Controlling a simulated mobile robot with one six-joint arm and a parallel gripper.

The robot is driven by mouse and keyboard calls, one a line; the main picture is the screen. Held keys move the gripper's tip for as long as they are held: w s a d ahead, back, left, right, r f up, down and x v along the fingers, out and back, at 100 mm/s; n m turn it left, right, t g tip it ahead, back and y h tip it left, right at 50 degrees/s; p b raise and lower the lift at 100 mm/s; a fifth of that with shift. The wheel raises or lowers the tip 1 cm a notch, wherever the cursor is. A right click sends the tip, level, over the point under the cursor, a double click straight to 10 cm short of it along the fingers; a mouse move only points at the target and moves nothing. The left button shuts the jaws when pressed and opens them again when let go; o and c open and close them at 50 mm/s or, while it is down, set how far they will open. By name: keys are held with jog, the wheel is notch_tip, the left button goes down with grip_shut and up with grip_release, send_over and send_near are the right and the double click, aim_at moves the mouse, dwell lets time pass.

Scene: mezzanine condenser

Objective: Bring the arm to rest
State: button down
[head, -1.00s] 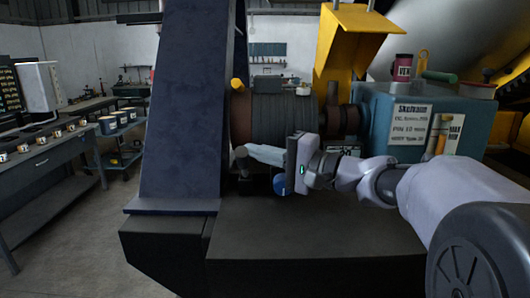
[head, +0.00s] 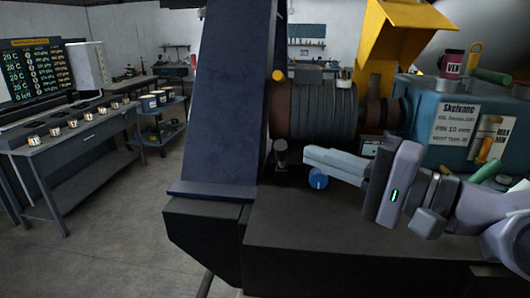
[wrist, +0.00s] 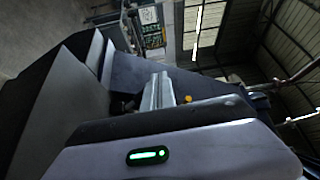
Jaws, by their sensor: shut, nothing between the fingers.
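My gripper (head: 308,157) is at the end of my grey arm, right of the middle in the head view. Its pale fingers are together, point left and hold nothing. They are in front of the ribbed drum and above the dark bench top, apart from the bench as far as I can tell. In the wrist view the shut fingers (wrist: 158,90) stick out beyond the grey gripper body with its green light.
A blue knob (head: 318,179) is just below the fingers, and a dark lever (head: 281,152) stands left of them. The ribbed drum (head: 317,110), teal box (head: 450,105) and yellow hood (head: 402,45) are behind. A dark blue slanted column (head: 228,100) rises left. Floor beyond it is open.

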jog(key=s+a+f+n+g+h, duration=0.1)
jog(key=s+a+f+g+h, duration=0.25)
jog(key=s+f, duration=0.4)
jog(key=s+a+f+n+g+h, duration=0.1)
jog(key=s+a+f+g+h, duration=0.25)
jog(key=f, duration=0.65)
jog(key=s+d+f+n+h, duration=0.1)
jog(key=s+d+f+h, duration=0.2)
jog(key=d+f, duration=0.3)
jog(key=shift+h, duration=0.8)
